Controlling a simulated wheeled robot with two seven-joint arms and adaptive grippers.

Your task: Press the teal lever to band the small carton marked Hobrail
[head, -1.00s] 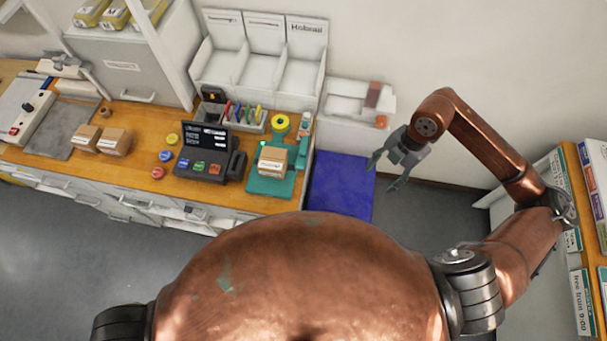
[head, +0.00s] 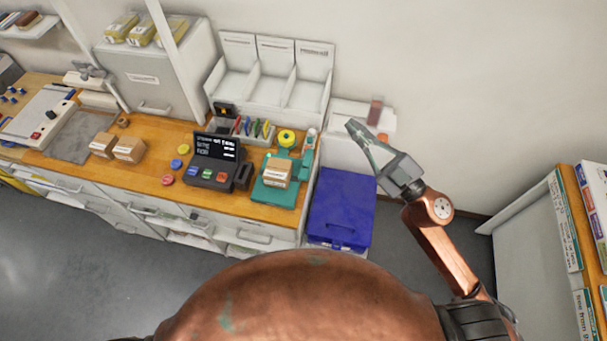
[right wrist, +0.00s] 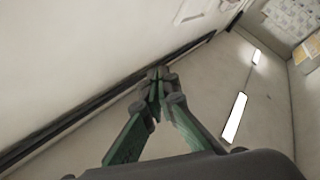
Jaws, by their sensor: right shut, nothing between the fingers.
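A small brown carton (head: 278,173) with a white label sits on the teal banding device (head: 270,192) at the right end of the wooden counter; its marking is too small to read. A teal upright part (head: 306,160), perhaps the lever, stands at the device's right. My right gripper (head: 357,133) is raised to the right of the device, above and beyond the blue box, apart from both. It is shut and empty; its fingers also meet in the right wrist view (right wrist: 158,82). My left gripper is not in view.
A lidded blue box (head: 341,210) stands at the counter's right end. A dark register-like terminal (head: 211,165) and yellow tape roll (head: 286,138) are near the device. Two more cartons (head: 128,148) lie farther left. Shelving (head: 570,230) stands at the far right.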

